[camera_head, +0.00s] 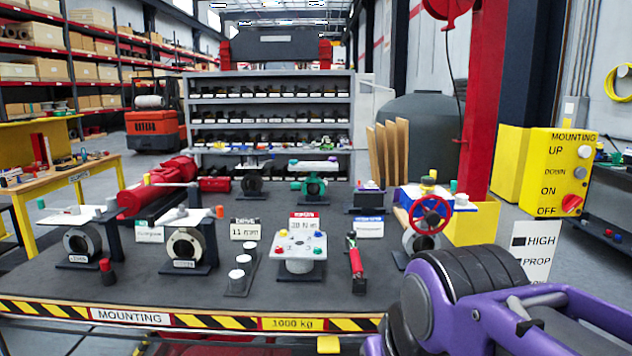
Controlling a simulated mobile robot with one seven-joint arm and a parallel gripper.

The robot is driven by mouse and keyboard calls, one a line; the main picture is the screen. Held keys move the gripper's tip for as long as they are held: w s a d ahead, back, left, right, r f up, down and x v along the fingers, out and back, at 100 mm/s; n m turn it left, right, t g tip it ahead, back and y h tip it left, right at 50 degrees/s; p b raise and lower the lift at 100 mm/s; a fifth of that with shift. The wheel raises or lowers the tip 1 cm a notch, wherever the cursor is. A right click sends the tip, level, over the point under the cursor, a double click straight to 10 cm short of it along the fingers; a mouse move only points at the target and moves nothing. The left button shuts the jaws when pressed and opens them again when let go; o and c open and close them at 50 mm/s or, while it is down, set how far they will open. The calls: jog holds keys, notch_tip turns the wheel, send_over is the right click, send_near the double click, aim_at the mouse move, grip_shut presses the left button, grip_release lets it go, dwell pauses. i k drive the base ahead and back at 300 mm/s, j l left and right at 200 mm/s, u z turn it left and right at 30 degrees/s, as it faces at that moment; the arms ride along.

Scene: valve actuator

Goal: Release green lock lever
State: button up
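Several valve assemblies stand on the dark bench (160,290). A small green upright grip (453,186) shows at the right, by the valve with the red handwheel (430,215) and yellow knob (428,178). Another small green grip (41,204) stands at the white-topped valve (82,243) on the far left. A teal-green valve body (313,187) stands at the back middle. I cannot tell which green part is the lock lever, or its position. My purple and black arm crosses the lower right. My gripper is not in view, and no contact with a valve shows.
A plate with colored knobs (301,243), white discs on a strip (237,275) and a red-black tool (355,262) occupy the bench middle. A red post (484,100) and yellow control box (562,173) stand at the right. The left front bench is mostly clear.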

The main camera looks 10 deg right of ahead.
aim_at(453, 184)
jog(key=i+l+u, duration=0.2)
jog(key=l, duration=1.15)
jog(key=k+l+u, duration=0.1)
jog(key=l+u, duration=0.15)
jog(key=l, duration=1.05)
jog(key=k+l+u, duration=0.2)
jog(key=l, duration=1.15)
jog(key=i+l, duration=0.1)
jog(key=l, duration=0.4)
jog(key=i+l, duration=0.15)
jog(key=l, duration=0.3)
jog(key=i+l+u, duration=0.1)
jog(key=l, duration=0.4)
